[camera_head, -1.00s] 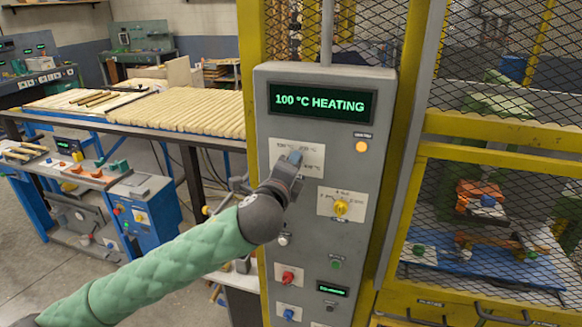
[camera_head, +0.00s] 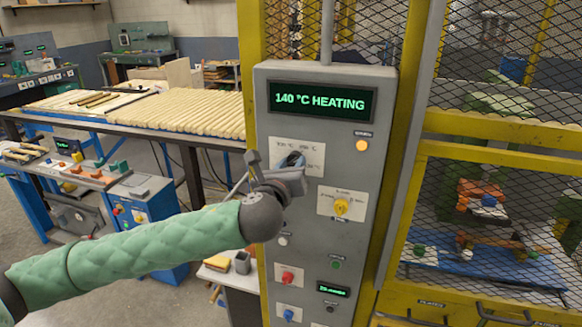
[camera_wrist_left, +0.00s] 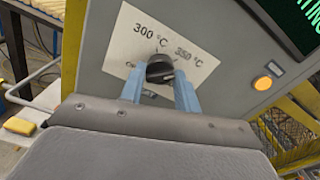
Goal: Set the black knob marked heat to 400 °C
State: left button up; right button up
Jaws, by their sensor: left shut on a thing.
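The black knob (camera_wrist_left: 160,70) sits on a white plate (camera_wrist_left: 155,50) of the grey panel. In the left wrist view the marks 300 °C and 350 °C read clearly above it; lower marks are partly hidden by the fingers, and I cannot read 400 °C. My left gripper (camera_wrist_left: 159,84) has its blue fingers on either side of the knob, shut on it. In the head view the gripper (camera_head: 291,161) covers part of the knob and plate. The knob's exact pointing is hard to tell. The display (camera_head: 321,101) reads 140 °C HEATING. My right gripper is not in view.
Below on the panel are a yellow knob (camera_head: 341,207), a red knob (camera_head: 287,277), a blue knob (camera_head: 288,314) and a green button (camera_head: 336,264). An orange lamp (camera_head: 362,145) glows. A yellow mesh cage (camera_head: 490,122) stands right; a bench of wooden rods (camera_head: 180,115) stands left.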

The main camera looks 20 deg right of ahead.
pick_arm(q)
jog(key=shift+f+m, duration=0.25)
jog(key=shift+m, duration=0.65)
jog(key=shift+m+b, duration=2.1)
jog(key=shift+m, duration=4.2)
jog(key=o, duration=1)
jog(key=shift+a+r, duration=0.1)
jog(key=shift+r, duration=0.05)
jog(key=shift+s+a, duration=0.15)
jog(key=shift+s, duration=0.1)
jog(key=shift+b+v, duration=1.85)
jog(key=shift+v, duration=1.75)
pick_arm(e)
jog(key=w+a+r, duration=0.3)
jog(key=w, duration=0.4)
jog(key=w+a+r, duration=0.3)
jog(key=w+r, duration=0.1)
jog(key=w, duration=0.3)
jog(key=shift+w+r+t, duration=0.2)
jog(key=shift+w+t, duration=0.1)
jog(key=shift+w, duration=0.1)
